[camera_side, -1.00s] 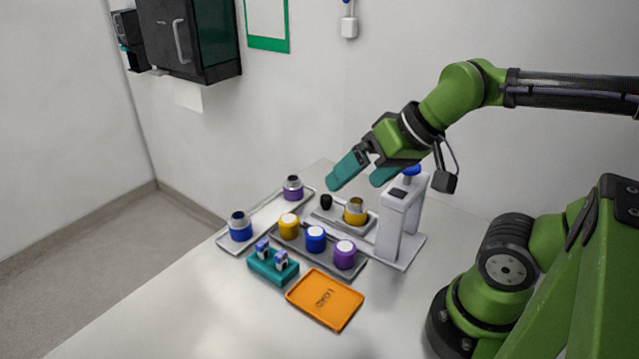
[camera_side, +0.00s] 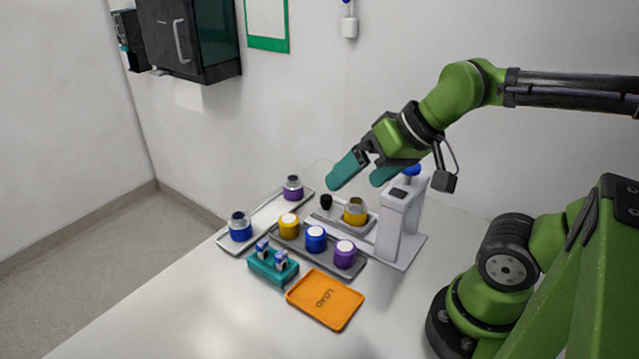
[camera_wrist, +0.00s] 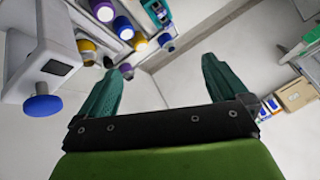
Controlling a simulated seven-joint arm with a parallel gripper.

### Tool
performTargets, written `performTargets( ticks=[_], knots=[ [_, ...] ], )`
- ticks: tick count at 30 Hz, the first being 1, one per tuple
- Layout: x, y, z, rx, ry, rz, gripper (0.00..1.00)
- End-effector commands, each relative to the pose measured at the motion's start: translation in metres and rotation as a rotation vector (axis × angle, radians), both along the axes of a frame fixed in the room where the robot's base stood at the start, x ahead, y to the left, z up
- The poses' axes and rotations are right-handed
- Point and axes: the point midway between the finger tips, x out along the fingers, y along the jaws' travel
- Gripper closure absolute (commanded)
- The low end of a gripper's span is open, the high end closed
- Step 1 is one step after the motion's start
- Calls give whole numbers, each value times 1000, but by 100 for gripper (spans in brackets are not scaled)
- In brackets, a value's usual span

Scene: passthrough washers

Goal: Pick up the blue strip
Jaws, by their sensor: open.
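Two small blue-and-white pieces (camera_side: 272,256) stand in a teal holder (camera_side: 274,269) at the front of the table. They are too small to tell whether one is the blue strip, and I see no other clear strip. In the wrist view the teal holder (camera_wrist: 157,13) is at the top edge. My gripper (camera_side: 357,184) has teal fingers spread apart, with nothing between them. It hangs above the back of the table, behind and to the right of the holder. In the wrist view my gripper (camera_wrist: 167,64) is also open and empty.
A grey tray (camera_side: 292,246) holds yellow, blue and purple lidded jars. A pale tray (camera_side: 265,216) holds blue and purple jars. A white press (camera_side: 398,222) with a blue knob stands below my gripper, beside a yellow jar (camera_side: 355,211). An orange LOAD tray (camera_side: 325,299) lies empty in front.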

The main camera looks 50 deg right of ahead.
Motion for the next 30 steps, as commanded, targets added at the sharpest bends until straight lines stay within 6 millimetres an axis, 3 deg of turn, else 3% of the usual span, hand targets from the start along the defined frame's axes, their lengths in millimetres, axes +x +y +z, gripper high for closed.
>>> performTargets(
  ticks=[7,15,25,30],
  knots=[
    [0,0,0,0,0,0,2],
    [0,0,0,0,0,0,39],
    [1,4,-7,0,30,19,39],
    [27,17,-15,-24,133,85,39]
  ],
)
